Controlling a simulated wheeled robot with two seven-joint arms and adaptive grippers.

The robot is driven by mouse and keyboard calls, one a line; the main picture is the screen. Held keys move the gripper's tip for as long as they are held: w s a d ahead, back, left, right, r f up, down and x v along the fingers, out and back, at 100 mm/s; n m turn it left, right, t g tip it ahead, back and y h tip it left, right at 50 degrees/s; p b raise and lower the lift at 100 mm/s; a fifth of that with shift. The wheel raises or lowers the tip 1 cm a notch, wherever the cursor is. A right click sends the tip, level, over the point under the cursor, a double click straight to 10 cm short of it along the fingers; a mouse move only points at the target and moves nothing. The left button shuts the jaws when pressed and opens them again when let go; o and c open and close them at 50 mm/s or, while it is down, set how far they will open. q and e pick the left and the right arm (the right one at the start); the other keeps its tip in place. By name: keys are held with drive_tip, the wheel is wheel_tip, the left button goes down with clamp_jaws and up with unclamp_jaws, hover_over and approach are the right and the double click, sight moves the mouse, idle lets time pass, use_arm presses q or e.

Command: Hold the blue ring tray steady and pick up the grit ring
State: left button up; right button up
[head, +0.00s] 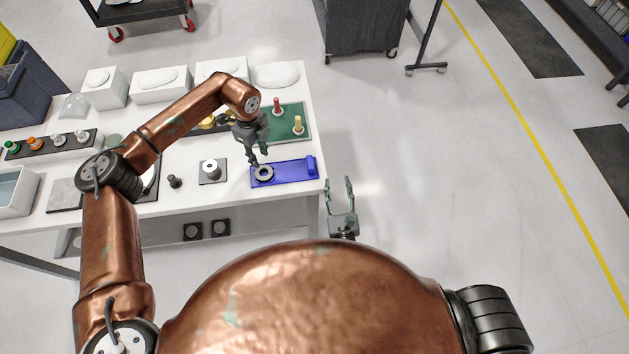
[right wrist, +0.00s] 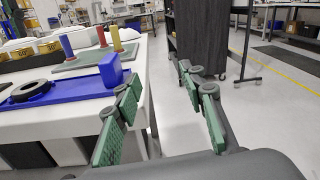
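The blue ring tray (head: 290,172) lies near the front right corner of the white table. It has a raised block at its right end, also seen in the right wrist view (right wrist: 80,88). The dark grit ring (head: 264,173) lies flat on the tray's left part, and it also shows in the right wrist view (right wrist: 30,91). My left gripper (head: 259,158) points down just behind and above the ring, fingers apart and apparently empty. My right gripper (head: 339,182) is open and empty beyond the table's right edge, apart from the tray; its green-padded fingers show in the right wrist view (right wrist: 160,82).
A green board (head: 285,122) with red and yellow pegs lies behind the tray. A square plate with a white roll (head: 211,169) and a small black knob (head: 174,181) stand to the left. White boxes line the back.

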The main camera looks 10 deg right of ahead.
drive_tip(key=y, duration=0.1)
approach(310, 162)
drive_tip(key=shift+w+d+f+m, duration=0.1)
drive_tip(key=shift+w+d+m, duration=0.1)
drive_tip(key=shift+w, duration=0.4)
drive_tip(key=shift+w+d+f+m, duration=0.1)
drive_tip(key=shift+w+d+m, duration=0.1)
drive_tip(key=shift+w, duration=0.4)
drive_tip(key=shift+w+a, duration=0.2)
drive_tip(key=shift+a, duration=0.05)
drive_tip(key=w, duration=0.7)
drive_tip(key=shift+w, duration=0.25)
clamp_jaws()
